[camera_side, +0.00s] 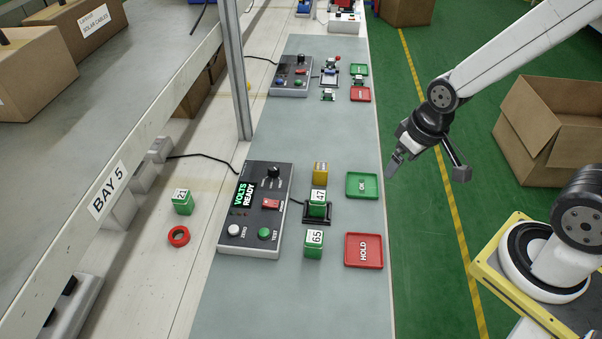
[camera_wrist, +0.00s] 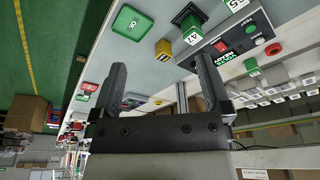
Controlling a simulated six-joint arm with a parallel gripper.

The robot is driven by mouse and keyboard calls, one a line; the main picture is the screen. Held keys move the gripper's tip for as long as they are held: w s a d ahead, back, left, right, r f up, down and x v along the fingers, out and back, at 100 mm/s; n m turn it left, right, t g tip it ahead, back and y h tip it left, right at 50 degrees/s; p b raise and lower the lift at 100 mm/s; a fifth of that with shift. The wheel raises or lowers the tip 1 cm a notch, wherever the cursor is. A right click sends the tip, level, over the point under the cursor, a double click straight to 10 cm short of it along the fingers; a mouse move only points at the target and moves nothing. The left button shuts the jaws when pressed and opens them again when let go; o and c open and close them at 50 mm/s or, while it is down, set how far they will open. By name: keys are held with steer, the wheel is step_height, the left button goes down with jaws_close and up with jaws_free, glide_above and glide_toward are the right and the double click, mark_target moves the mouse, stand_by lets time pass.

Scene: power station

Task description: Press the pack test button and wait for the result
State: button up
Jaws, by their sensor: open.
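The tester box (camera_side: 257,210) lies on the grey mat with its display reading "VOLTS READY". It has a green TEST button (camera_side: 264,234), a white ZERO button (camera_side: 234,230), a red rocker switch (camera_side: 271,204) and a black knob (camera_side: 273,172). A green pack marked 47 (camera_side: 318,203) stands in a black cradle (camera_side: 312,220) right of the box. My gripper (camera_side: 392,168) is open and empty, above the mat's right edge near the green OK tray, well apart from the tester. In the wrist view its fingers (camera_wrist: 160,85) are spread, and the tester (camera_wrist: 245,50) shows at upper right.
Pack 65 (camera_side: 313,244) and a yellow pack (camera_side: 320,172) stand near the cradle. The green OK tray (camera_side: 362,186) and red HOLD tray (camera_side: 364,251) are empty. Pack 21 (camera_side: 183,202) and a red ring (camera_side: 178,236) lie left. A metal post (camera_side: 238,70) rises behind the tester.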

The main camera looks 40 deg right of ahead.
jaws_close()
stand_by(1.5)
